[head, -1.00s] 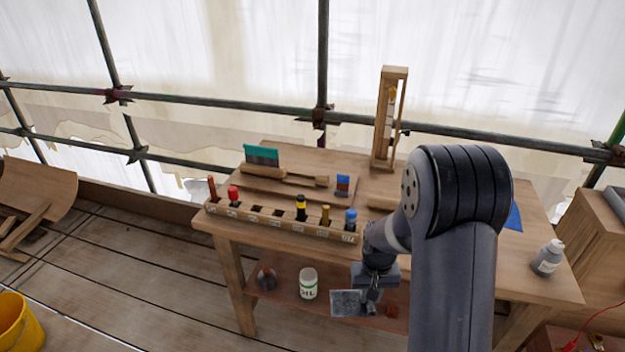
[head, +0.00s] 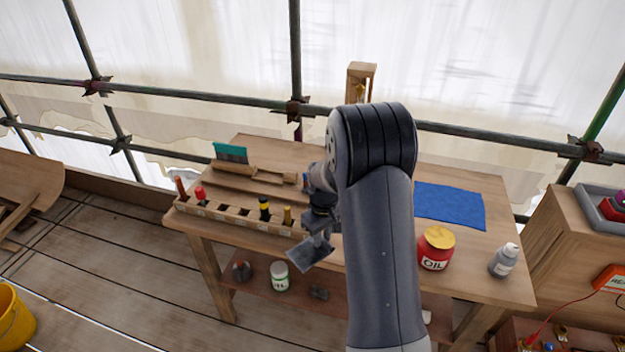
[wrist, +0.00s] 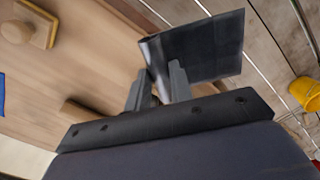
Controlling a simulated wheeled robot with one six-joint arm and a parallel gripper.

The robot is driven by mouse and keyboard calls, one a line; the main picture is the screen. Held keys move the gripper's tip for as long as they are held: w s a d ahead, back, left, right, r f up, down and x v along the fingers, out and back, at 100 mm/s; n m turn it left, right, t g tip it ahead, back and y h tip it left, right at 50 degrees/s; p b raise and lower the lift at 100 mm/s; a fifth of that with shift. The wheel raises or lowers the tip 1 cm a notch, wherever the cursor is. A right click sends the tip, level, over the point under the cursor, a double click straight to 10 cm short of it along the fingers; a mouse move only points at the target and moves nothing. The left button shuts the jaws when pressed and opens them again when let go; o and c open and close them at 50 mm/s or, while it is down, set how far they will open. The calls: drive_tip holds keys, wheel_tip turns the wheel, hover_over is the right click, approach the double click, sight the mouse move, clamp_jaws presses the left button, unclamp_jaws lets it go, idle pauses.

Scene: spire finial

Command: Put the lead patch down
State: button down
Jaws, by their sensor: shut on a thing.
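The lead patch (head: 311,251) is a flat dark grey sheet, held tilted in front of the workbench's front edge. It also shows in the wrist view (wrist: 205,47), where one folded edge sits between the fingers. My gripper (head: 318,234) is shut on that edge; its fingers show in the wrist view (wrist: 158,82).
A tool rack (head: 235,219) with several coloured handles runs along the front left of the bench. A red oil tin (head: 436,248), a grey bottle (head: 504,260) and a blue cloth (head: 449,205) are at the right. The lower shelf holds a white jar (head: 279,276).

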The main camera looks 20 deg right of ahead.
drive_tip(key=w+d+r+n, duration=0.3)
drive_tip(key=w+d+n, duration=0.4)
drive_tip(key=w+d, duration=0.2)
drive_tip(key=shift+d+r, duration=0.2)
drive_tip(key=shift+d, duration=0.9)
